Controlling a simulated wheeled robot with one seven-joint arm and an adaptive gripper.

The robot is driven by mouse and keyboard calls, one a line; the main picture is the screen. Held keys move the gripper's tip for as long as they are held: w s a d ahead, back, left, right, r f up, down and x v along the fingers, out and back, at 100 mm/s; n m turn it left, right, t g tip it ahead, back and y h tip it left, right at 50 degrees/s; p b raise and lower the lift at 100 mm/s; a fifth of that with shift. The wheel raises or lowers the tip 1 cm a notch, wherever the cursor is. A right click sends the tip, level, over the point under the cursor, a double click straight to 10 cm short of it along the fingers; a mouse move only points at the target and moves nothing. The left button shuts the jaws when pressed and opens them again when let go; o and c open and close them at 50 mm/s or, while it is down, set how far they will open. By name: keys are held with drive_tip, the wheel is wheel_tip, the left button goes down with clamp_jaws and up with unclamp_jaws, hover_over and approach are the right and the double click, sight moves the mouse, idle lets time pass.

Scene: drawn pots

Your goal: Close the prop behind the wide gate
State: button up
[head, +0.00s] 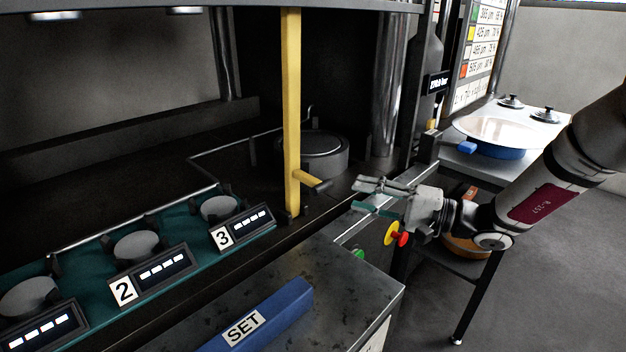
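I cannot tell for sure whether this bar is the prop or part of the wide gate. No other part is clearly a gate. My gripper (360,196) is to the right of the dark grip, its fingers pointing left toward it. The two fingers are apart with nothing between them, and a small gap appears to separate them from the grip.
A round metal drum (325,160) sits behind the bar. Numbered stations (137,270) line the lower left. A blue SET block (260,318) lies on the metal bench (350,290). A blue-rimmed pan (495,148) stands right.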

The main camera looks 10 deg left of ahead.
sight(307, 183)
drive_tip(key=x, duration=1.3)
drive_tip(key=shift+a+r, duration=0.1)
drive_tip(key=shift+a, duration=0.25)
drive_tip(key=shift+c, duration=0.6)
drive_tip(key=shift+s, duration=0.1)
clamp_jaws()
